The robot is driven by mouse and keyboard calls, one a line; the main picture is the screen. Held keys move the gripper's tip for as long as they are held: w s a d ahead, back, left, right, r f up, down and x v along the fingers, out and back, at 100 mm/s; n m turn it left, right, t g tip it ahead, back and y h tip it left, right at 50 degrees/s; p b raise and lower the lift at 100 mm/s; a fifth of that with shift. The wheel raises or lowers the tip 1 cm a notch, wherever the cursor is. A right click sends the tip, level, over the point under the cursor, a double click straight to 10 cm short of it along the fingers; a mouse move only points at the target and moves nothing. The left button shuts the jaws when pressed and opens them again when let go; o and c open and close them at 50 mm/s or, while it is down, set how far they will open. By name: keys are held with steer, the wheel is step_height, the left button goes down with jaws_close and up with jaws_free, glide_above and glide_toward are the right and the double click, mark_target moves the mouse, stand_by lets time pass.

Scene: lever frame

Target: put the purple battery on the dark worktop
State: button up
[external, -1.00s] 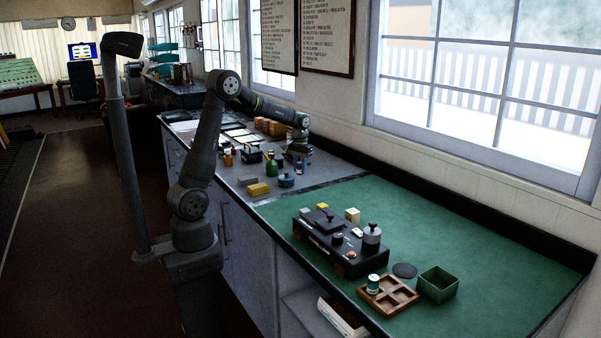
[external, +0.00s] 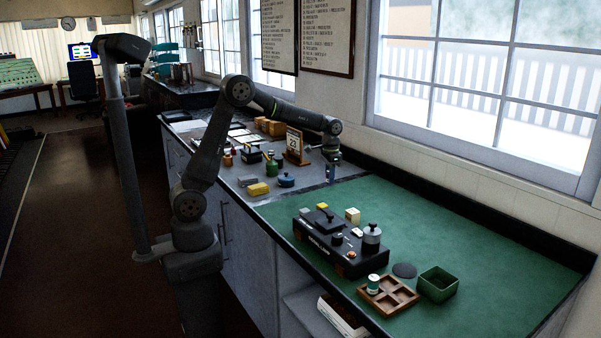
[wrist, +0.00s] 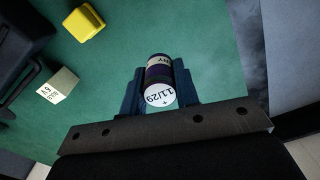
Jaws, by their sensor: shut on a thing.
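My gripper (external: 331,172) is shut on a battery, held above the back left part of the bench near the edge of the green mat. In the wrist view the battery (wrist: 157,82) sits between both fingers of my gripper (wrist: 158,90). The grey worktop (external: 235,178) lies left of the green mat (external: 480,245) and carries several objects. A darker counter top (external: 190,97) is further back. Which one is the dark worktop, I cannot tell for sure.
A black device (external: 325,245) with knobs stands on the mat, beside a cream block (external: 352,215). A wooden tray (external: 392,307) holding a cylinder and a green box (external: 437,283) are at front. A calendar block (external: 294,146) stands left of my gripper. The mat's right side is clear.

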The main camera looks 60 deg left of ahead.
steer(key=r, duration=0.7)
steer(key=shift+a+r, duration=0.2)
steer(key=shift+r, duration=0.2)
steer(key=w+a+n, duration=0.2)
steer(key=a+n, duration=0.3)
steer(key=a, duration=0.9)
steer(key=n, duration=1.4)
glide_above(260, 167)
step_height(260, 167, down, 10)
steer(key=shift+s+f, duration=0.1)
steer(key=shift+f, duration=2.55)
steer(key=shift+f, duration=0.1)
steer(key=o, duration=1.1)
steer(key=shift+c, duration=0.2)
